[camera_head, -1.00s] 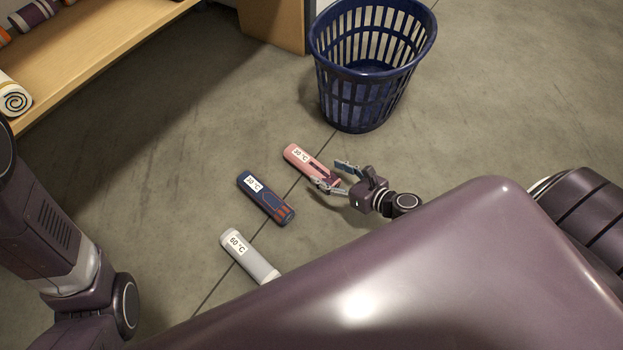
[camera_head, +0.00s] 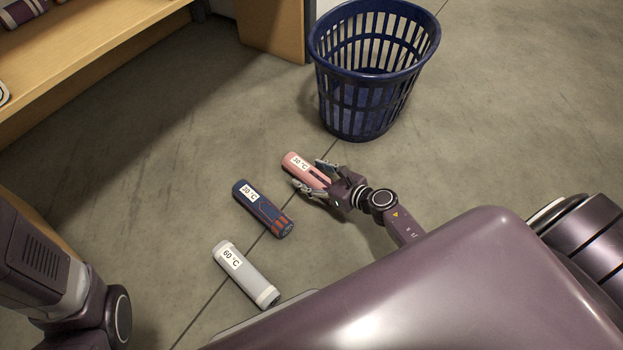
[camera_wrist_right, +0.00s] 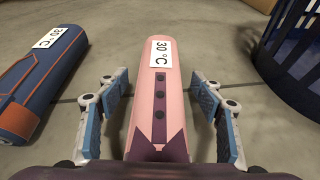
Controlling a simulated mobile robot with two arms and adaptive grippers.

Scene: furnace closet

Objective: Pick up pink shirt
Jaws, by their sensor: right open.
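The pink shirt (camera_head: 303,168) is a rolled pink bundle with a 30 °C label, lying on the floor. My right gripper (camera_head: 318,177) is open, with a finger on each side of its near end. In the right wrist view the pink shirt (camera_wrist_right: 160,90) runs lengthwise between the open fingers of the right gripper (camera_wrist_right: 160,105), with a gap on both sides. The near end of the shirt is partly hidden by the gripper in the head view. My left arm shows at the left edge, but its gripper is out of frame.
A navy rolled garment (camera_head: 262,208) lies left of the pink one, also close by in the wrist view (camera_wrist_right: 35,85). A white roll (camera_head: 245,273) marked 60 °C lies nearer. A blue basket (camera_head: 365,100) stands behind. A wooden shelf (camera_head: 90,55) is at upper left.

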